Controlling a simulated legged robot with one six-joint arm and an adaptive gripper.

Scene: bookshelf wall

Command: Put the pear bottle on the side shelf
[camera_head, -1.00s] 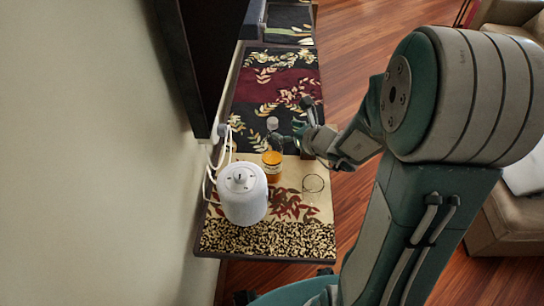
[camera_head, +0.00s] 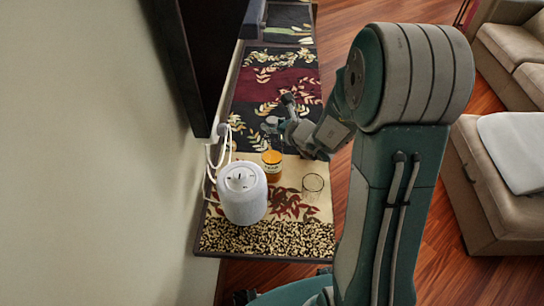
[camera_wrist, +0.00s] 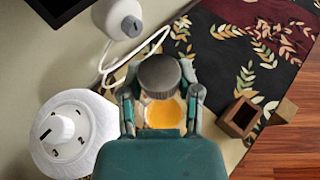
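The pear bottle (camera_head: 272,168) stands upright on the near, beige part of the long cloth-covered shelf (camera_head: 265,240). It has amber contents, a pale label and a grey cap. In the wrist view its grey cap (camera_wrist: 160,75) and amber body (camera_wrist: 163,113) show from above. My gripper (camera_head: 284,130) is beside the bottle's upper part, coming from the right. In the wrist view my gripper (camera_wrist: 162,97) is open, with one finger on each side of the bottle. Small gaps seem to show, though contact is hard to judge. I cannot tell which part is the side shelf.
A white round device (camera_head: 242,193) with a dial stands left of the bottle. A clear glass (camera_head: 312,184) stands to its right. A small wooden box (camera_wrist: 240,117) shows in the wrist view. A dark screen (camera_head: 188,60) overhangs the left. The patterned far shelf section (camera_head: 272,90) looks mostly clear.

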